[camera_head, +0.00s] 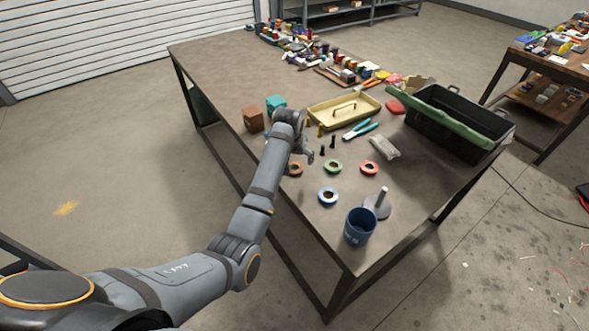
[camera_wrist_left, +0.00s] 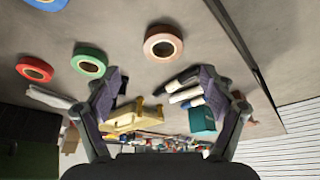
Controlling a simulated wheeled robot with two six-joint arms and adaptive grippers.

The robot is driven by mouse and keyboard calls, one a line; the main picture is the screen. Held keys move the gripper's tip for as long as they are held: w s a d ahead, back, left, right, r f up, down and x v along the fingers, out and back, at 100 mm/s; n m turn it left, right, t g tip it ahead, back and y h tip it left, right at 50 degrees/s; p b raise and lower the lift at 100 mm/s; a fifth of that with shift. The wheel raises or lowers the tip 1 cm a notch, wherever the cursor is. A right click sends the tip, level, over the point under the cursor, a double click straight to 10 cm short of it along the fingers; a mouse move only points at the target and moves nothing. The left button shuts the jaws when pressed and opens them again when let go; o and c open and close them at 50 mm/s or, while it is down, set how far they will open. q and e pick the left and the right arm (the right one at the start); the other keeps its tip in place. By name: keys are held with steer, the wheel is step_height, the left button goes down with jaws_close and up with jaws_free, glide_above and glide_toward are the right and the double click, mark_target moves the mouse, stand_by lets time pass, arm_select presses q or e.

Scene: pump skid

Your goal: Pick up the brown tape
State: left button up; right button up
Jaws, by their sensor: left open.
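The brown tape (camera_head: 295,169) is a ring lying flat on the table, partly covered by my left gripper in the head view. In the left wrist view the brown tape (camera_wrist_left: 163,32) shows whole, above the gap between the fingers. My left gripper (camera_head: 305,156) is over the table close beside the tape. Its two fingers (camera_wrist_left: 160,78) are spread apart with nothing held between them. My right gripper is not in view.
A green tape (camera_head: 332,167), a red tape (camera_head: 369,168) and a blue tape (camera_head: 327,196) lie nearby. A blue cup (camera_head: 359,227) stands at the near corner.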

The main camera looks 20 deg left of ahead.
mark_target(295, 169)
arm_select(q)
steer(key=x, duration=0.7)
steer(key=shift+a+f, duration=0.15)
steer(key=shift+a, duration=0.1)
steer(key=c, duration=1.1)
